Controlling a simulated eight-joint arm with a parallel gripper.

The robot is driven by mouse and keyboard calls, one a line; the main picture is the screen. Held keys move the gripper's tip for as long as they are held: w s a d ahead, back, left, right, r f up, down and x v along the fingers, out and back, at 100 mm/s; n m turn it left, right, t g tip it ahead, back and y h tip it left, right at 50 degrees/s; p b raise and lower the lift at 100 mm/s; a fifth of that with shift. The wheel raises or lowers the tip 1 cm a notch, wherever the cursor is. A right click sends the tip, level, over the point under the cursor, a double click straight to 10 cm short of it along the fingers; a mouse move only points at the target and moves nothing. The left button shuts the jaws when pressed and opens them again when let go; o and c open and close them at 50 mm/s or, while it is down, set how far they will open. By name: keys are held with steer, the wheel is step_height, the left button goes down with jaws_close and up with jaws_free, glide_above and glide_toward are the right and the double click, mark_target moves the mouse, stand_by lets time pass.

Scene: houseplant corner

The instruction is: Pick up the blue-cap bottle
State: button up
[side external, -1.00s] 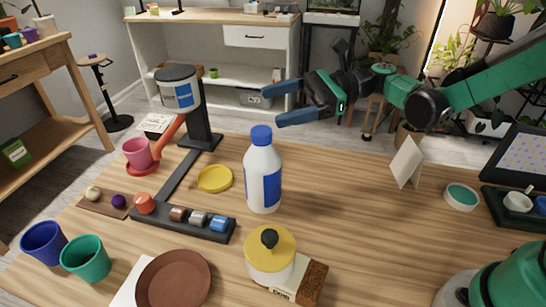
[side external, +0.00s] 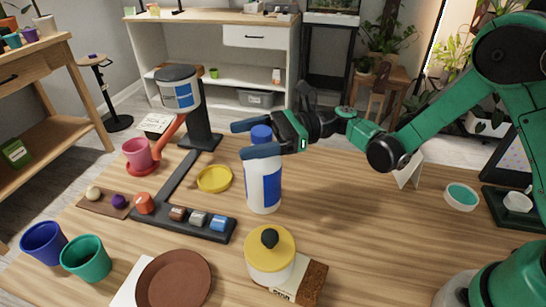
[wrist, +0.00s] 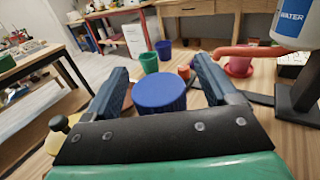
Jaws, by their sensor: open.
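The blue-cap bottle (side external: 263,187) is white with a blue label and stands upright on the wooden table. My gripper (side external: 239,140) is at the height of its cap, with blue fingers open and spread on either side of the cap in the side view. In the wrist view the blue cap (wrist: 160,93) sits between the two open fingers (wrist: 163,90), with a gap showing on each side. The bottle's body is hidden below the cap in the wrist view.
A black stand with a water container (side external: 178,92) is behind left. A yellow saucer (side external: 214,179) and a black rack (side external: 183,221) lie left of the bottle. A yellow-lidded pot (side external: 270,255) is in front. A white card (side external: 409,170) stands right.

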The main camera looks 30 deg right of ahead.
jaws_close()
stand_by(1.4)
